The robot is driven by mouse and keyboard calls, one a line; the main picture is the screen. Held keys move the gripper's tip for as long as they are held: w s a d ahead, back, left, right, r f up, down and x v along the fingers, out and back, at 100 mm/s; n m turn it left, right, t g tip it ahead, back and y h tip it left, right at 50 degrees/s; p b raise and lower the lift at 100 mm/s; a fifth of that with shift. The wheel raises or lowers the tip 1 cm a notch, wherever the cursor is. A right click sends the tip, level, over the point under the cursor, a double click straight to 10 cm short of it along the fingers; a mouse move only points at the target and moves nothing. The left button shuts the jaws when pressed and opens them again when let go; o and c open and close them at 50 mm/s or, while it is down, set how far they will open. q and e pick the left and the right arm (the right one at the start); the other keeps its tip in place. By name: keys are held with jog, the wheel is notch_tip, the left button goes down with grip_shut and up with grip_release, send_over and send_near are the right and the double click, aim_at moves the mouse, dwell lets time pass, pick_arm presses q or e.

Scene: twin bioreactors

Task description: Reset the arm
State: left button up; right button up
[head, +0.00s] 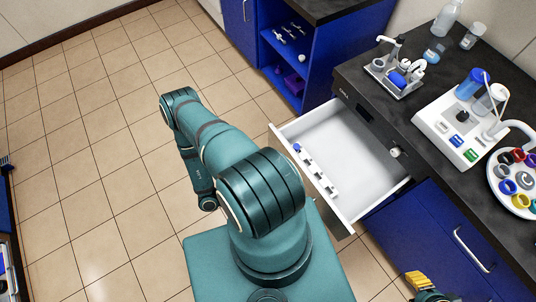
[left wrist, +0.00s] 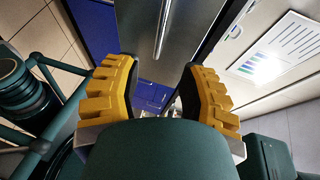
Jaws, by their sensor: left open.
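My left gripper (left wrist: 160,78) shows in the left wrist view, its two yellow ridged fingers wide apart with nothing between them. Beyond the fingers are a grey metallic panel and blue cabinet fronts. In the head view a large teal arm of mine (head: 215,150) fills the middle, folded with its elbow up and its forearm hanging down; no fingers show at its end. At the lower right edge of the head view a yellow-tipped gripper (head: 419,282), seemingly my right one, is partly cut off, and its jaw opening cannot be made out.
An open white drawer (head: 355,140) juts out right beside the arm, with a small blue-tipped item and a white rack inside. The dark counter (head: 400,130) carries a bioreactor unit (head: 450,125) and a round tray of colored rings (head: 515,196). Tiled floor at left is clear.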

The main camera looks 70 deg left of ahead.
dwell(0.4)
pick_arm(q)
jog(key=w+d+r+m+g+h, duration=0.35)
jog(key=d+m+g, duration=0.45)
jog(key=m, duration=0.8)
jog(key=w+d+r+m+g+h, duration=0.2)
jog(key=w+d+m+g+h, duration=0.3)
jog(key=m+g, duration=0.75)
jog(key=w+d+r+m+t+y+b, duration=0.1)
jog(key=w+d+r+m+t+y, duration=0.2)
jog(key=w+m, duration=0.5)
jog(key=w+d+r+m+t+y+b, duration=0.1)
jog(key=w+d+r+m+t+y, duration=0.3)
jog(key=m, duration=1)
jog(key=w+d+r, duration=0.2)
jog(key=w, duration=0.2)
jog(key=shift+w+r+m+b, duration=0.25)
jog(key=shift+r+m+b, duration=0.05)
jog(key=shift+r+m, duration=0.05)
